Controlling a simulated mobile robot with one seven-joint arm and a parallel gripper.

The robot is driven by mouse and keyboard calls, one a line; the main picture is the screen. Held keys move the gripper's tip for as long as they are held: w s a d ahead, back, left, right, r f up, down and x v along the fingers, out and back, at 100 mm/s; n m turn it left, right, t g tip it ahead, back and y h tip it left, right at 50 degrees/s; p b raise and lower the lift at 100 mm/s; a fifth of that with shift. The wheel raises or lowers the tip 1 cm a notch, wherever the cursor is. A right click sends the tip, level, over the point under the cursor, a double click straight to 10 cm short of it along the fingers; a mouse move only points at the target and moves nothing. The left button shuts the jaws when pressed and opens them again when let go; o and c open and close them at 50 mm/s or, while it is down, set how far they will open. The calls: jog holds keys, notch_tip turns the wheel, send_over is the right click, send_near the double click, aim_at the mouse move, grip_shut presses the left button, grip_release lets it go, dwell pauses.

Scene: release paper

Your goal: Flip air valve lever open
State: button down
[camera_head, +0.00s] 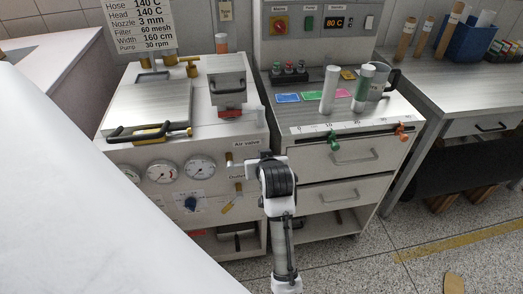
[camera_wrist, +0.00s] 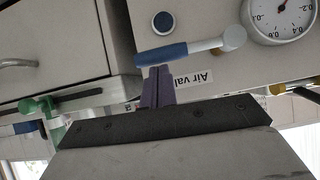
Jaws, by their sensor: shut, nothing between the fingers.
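The air valve lever shows in the wrist view as a pale bar with a blue grip (camera_wrist: 162,53), lying nearly level, its pivot end at right. The upside-down "Air valve" label (camera_wrist: 190,79) is beside it, partly behind my fingers. My gripper (camera_wrist: 159,72) is shut and empty, its fingertips right at the blue grip; I cannot tell whether they touch. In the head view my gripper (camera_head: 262,158) is at the front panel, just right of the "Air valve" label (camera_head: 247,143), and hides much of the lever.
A yellow-handled lever (camera_head: 231,204) is below the air valve. Drawers (camera_head: 340,158) and a green clip (camera_head: 334,141) are at right. A white surface fills the lower left.

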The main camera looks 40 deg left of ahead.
jog(key=shift+f, duration=0.25)
jog(key=shift+w+d+f, duration=0.1)
jog(key=s+a+f+m+g+y+b, duration=0.2)
jog(key=f+m+y+b, duration=0.2)
jog(key=f+m, duration=0.1)
jog(key=s+a+f+m+g+y+b, duration=0.2)
jog(key=f+m+g+y+b, duration=0.1)
jog(key=f+m+y+b, duration=0.2)
jog(key=shift+s+f+m, duration=0.4)
jog(key=shift+f+m, duration=0.4)
jog(key=shift+f, duration=0.3)
jog(key=shift+s+a+y, duration=0.1)
jog(key=shift+y, duration=0.2)
dwell(0.3)
